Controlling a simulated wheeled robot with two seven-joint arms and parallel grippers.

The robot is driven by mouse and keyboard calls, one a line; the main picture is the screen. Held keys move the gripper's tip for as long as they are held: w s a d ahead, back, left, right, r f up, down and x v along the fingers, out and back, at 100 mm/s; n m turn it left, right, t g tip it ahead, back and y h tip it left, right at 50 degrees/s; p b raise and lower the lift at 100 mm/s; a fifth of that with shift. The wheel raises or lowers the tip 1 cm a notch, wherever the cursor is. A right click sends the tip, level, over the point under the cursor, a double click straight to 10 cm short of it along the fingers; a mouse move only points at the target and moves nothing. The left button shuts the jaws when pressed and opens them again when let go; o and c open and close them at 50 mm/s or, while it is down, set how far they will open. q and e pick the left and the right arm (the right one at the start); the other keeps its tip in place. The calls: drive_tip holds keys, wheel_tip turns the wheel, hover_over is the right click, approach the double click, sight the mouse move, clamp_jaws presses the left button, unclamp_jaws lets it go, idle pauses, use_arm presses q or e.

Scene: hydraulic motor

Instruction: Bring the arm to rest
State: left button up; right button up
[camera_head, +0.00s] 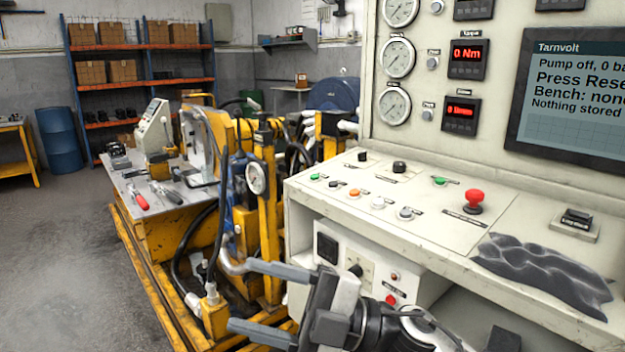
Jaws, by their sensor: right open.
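My right gripper (241,296) reaches in from the bottom of the picture, its two grey fingers pointing left. The fingers are spread wide apart with nothing between them. It is in front of the cream control console (345,212), below the button panel, with the yellow test bench (268,215) behind the fingers. I cannot tell whether it touches anything. My left gripper is not in view.
The console carries a red mushroom button (474,200), small coloured buttons, a crumpled dark cloth (545,270), gauges and a screen (570,95) reading "Pump off". A metal table (150,200) holds tools. A blue drum (58,140) and shelves stand behind. The left floor is clear.

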drive_tip(key=w+d+f+m+t+h, duration=0.1)
drive_tip(key=d+f+m+t+h, duration=0.45)
drive_tip(key=m+t, duration=0.4)
drive_tip(key=w+d+f+m+t+h, duration=0.2)
drive_tip(key=d+f+m+t+h, duration=0.4)
drive_tip(key=m, duration=0.6)
drive_tip(key=s+d+f+m+g+h, duration=0.2)
drive_tip(key=s+d+f+m+h, duration=0.1)
drive_tip(key=s+f, duration=0.4)
drive_tip(key=s+d+f+m+g+h, duration=0.3)
drive_tip(key=s+f, duration=0.4)
drive_tip(key=f, duration=0.5)
drive_tip(key=shift+d+m+h, duration=0.35)
drive_tip(key=shift+d+m, duration=0.3)
drive_tip(key=shift+d, duration=0.45)
